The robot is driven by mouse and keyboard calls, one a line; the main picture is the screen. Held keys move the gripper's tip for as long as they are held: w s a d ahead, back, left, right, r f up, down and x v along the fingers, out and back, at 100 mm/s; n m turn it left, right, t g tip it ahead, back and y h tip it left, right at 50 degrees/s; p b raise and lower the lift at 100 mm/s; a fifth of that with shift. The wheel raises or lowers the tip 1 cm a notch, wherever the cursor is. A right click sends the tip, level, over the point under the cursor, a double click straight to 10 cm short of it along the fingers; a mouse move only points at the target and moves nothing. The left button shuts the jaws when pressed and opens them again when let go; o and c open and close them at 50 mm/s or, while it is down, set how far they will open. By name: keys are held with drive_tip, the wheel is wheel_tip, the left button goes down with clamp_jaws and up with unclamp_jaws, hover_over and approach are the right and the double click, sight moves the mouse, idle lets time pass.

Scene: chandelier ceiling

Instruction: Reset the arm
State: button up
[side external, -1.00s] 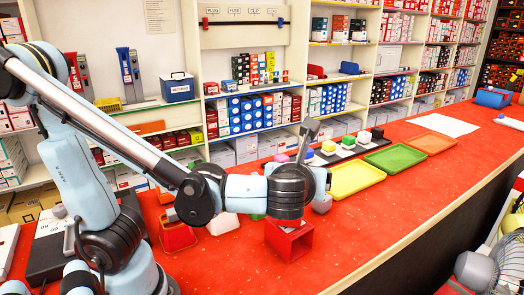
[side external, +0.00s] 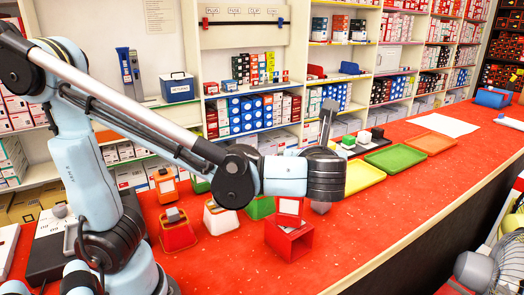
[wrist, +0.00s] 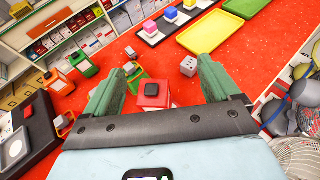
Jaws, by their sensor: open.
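My gripper (wrist: 160,66) shows in the wrist view with its two green fingers wide apart and nothing between them. It hangs over the red counter (wrist: 222,97). Beyond the fingers, lower down, a red box (wrist: 152,101) with a dark patch on top stands on the counter, and a grey cube (wrist: 188,67) with dots lies to its right. In the side view my wrist is above the counter, over and to the right of the red box (side external: 289,241); the fingers are hard to make out there.
Small orange, green, white and red bins (side external: 178,235) stand left of the red box. Colored blocks on a dark strip, a yellow tray (side external: 363,178), a green tray (side external: 394,158) and an orange tray (side external: 430,143) lie to the right. Stocked shelves line the back. The front counter is clear.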

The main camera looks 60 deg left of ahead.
drive_tip(key=w+a+f+n+g+y, duration=0.1)
drive_tip(key=w+a+n+g, duration=0.1)
drive_tip(key=a, duration=0.4)
drive_tip(key=w+a+f+n+g+y, duration=0.1)
drive_tip(key=w+a, duration=0.2)
drive_tip(key=a, duration=0.4)
drive_tip(key=shift+f+n+g, duration=0.4)
